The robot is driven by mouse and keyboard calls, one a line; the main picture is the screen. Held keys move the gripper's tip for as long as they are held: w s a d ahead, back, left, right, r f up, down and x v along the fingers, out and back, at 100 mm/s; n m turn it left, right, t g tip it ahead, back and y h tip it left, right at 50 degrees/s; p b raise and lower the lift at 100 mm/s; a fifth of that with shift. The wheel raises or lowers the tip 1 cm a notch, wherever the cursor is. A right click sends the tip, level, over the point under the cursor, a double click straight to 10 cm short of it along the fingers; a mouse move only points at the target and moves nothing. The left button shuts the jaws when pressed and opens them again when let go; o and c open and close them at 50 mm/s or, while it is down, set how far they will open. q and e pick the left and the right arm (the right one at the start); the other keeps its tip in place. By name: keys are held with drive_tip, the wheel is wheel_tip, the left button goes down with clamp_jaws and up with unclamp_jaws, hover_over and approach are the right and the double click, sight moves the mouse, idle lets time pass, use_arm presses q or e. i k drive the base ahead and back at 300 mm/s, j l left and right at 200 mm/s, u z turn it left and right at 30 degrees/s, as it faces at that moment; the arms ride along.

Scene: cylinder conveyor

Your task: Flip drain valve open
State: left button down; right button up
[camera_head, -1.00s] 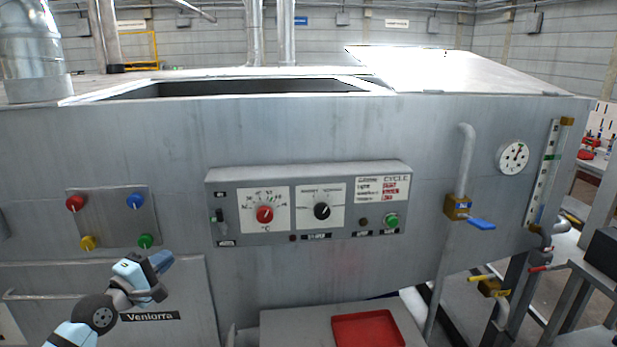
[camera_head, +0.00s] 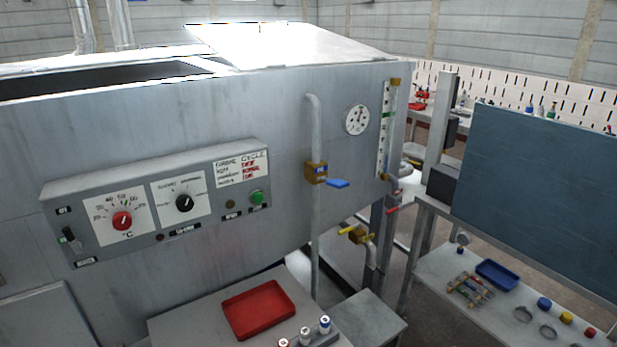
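A valve with a yellow lever (camera_head: 345,231) and a brass body (camera_head: 359,236) sits low on a bent pipe below the machine's right end. A red lever (camera_head: 392,211) shows just above and right of it. Higher up, a brass valve (camera_head: 316,172) with a blue lever (camera_head: 338,183) sits on a vertical pipe. No readable label tells which of these is the drain valve. All levers stick out roughly sideways in the picture. Neither of my grippers is in view.
The grey machine (camera_head: 230,100) carries a control panel (camera_head: 60,205) and a round gauge (camera_head: 356,119). A red tray (camera_head: 240,322) lies on a low table in front. At right stand a blue-grey board (camera_head: 550,190) and a bench with a blue tray (camera_head: 499,273).

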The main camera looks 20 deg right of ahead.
sight(400, 206)
drive_tip(key=i+l, duration=0.2)
drive_tip(key=l, duration=0.25)
drive_tip(key=i+l, duration=0.15)
drive_tip(key=l, duration=0.3)
drive_tip(key=i+l, duration=0.2)
drive_tip(key=l, duration=0.25)
drive_tip(key=i+l, duration=0.15)
drive_tip(key=l, duration=0.3)
drive_tip(key=i+l, duration=0.2)
drive_tip(key=l, duration=0.25)
drive_tip(key=i+l, duration=0.15)
drive_tip(key=l, duration=0.3)
drive_tip(key=i+l, duration=0.2)
drive_tip(key=l, duration=0.25)
drive_tip(key=i+l, duration=0.15)
drive_tip(key=l, duration=0.3)
drive_tip(key=z, duration=0.05)
